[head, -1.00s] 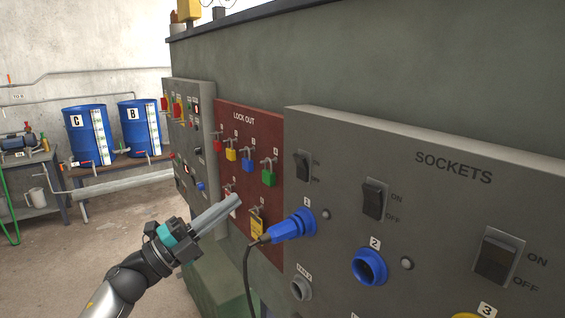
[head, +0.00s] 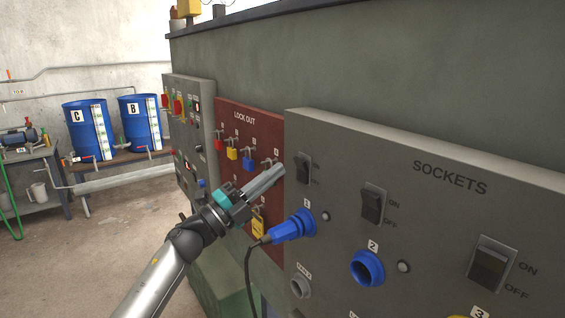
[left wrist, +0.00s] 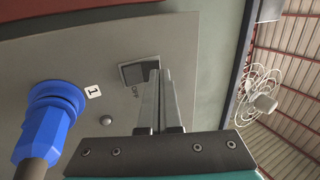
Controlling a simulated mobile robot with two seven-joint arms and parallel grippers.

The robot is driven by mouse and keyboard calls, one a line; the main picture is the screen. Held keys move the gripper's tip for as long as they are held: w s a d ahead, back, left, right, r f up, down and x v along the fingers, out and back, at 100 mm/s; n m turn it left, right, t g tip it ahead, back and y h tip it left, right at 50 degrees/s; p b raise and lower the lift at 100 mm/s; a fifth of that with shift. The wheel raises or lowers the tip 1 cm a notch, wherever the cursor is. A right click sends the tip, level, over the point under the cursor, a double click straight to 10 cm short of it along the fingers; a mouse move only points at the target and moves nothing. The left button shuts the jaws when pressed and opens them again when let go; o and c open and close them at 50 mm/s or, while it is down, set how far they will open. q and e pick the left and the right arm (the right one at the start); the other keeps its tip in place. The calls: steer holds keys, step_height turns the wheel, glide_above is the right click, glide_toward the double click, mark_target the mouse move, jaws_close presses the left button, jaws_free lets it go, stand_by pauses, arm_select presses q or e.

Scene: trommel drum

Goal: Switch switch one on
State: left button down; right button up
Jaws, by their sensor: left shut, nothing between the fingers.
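Switch one (head: 304,166) is a dark rocker switch at the left end of the grey sockets panel (head: 330,128). It sits above the blue plug (head: 292,227) in socket 1. In the left wrist view the switch (left wrist: 138,72) is just beyond my fingertips, which cover part of it. My left gripper (head: 278,172) is shut and empty, its fingertips close to the switch's left side in the head view. I cannot tell whether they touch it. The gripper also shows in the left wrist view (left wrist: 160,78). My right gripper is not in view.
The red lock-out panel (head: 230,112) with coloured padlocks lies behind my left gripper. A black cable hangs from the blue plug. Switch two (head: 373,205) and switch three (head: 491,265) are farther right.

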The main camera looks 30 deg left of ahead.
mark_target(302, 150)
arm_select(q)
steer(key=shift+p+x, duration=0.3)
steer(key=shift+x, duration=1.1)
steer(key=r+g+y+p, duration=0.1)
steer(key=p, duration=0.3)
steer(key=shift+w+p, duration=0.15)
steer(key=shift+p, duration=0.15)
steer(key=shift+r+p, duration=0.15)
steer(key=shift+p, duration=0.2)
steer(key=shift+w+d+r, duration=0.1)
steer(key=shift+w+r, duration=0.1)
steer(key=shift+r, duration=0.05)
steer(key=shift+f, duration=0.15)
